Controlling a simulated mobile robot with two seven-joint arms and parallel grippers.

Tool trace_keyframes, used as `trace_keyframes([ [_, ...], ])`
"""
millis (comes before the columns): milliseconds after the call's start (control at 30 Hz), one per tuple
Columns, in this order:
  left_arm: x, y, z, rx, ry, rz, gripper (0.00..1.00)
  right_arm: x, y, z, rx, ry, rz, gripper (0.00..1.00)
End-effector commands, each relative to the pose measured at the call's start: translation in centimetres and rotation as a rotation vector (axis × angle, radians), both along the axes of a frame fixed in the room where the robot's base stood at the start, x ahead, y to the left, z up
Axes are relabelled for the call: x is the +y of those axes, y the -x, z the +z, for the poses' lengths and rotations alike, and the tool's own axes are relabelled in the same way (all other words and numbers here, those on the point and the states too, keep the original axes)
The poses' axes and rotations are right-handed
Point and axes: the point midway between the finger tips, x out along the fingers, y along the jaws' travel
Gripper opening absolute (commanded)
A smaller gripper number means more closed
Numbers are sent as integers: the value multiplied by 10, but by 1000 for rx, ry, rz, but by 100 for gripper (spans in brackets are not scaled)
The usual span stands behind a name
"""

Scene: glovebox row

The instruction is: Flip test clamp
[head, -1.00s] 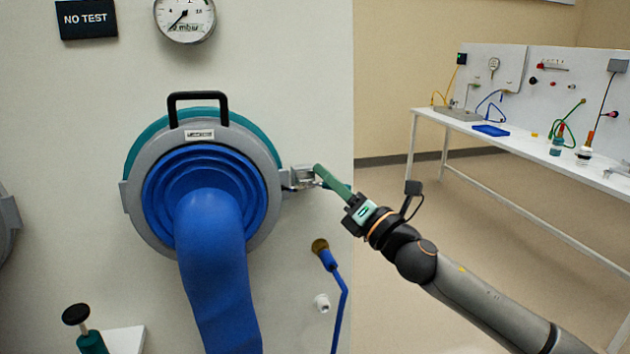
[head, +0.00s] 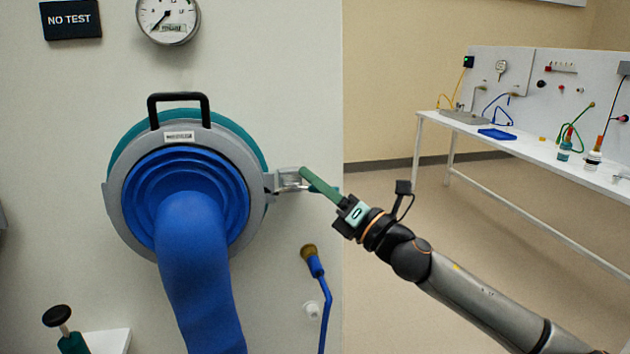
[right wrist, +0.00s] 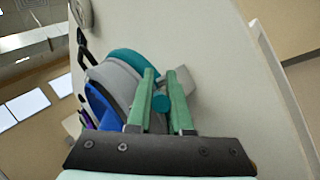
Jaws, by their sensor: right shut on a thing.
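The test clamp (head: 288,180) is a small grey metal latch on the right edge of the grey ring (head: 116,200) around the blue glove port. My right gripper (head: 306,173) reaches it from the right with long green fingers. In the right wrist view, my right gripper (right wrist: 161,75) has a round teal clamp handle end (right wrist: 160,103) between its fingers, and it is shut on it. The fingers hide part of the clamp in the head view. My left gripper is not in view.
A blue glove sleeve (head: 200,270) hangs from the port. A black handle (head: 180,97) tops the ring. A blue hose with a brass end (head: 309,251) is below the clamp. A pressure gauge (head: 168,20) and a NO TEST sign (head: 71,19) are above. A white bench (head: 540,155) stands far right.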

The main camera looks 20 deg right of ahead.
Motion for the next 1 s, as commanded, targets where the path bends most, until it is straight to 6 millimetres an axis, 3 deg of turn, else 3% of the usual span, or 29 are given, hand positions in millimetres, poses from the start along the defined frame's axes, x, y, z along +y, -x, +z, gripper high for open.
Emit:
trace_keyframes([
  [267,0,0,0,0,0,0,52,0,0,0,1,0,-1,0],
  [300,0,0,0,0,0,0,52,0,0,0,1,0,-1,23],
  [533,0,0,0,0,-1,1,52,0,0,0,-1,0,-1,48],
  [833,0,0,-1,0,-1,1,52,-1,2,-1,0,1,0,48],
  [1000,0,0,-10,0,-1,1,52,-8,16,-10,1,3,-2,48],
])
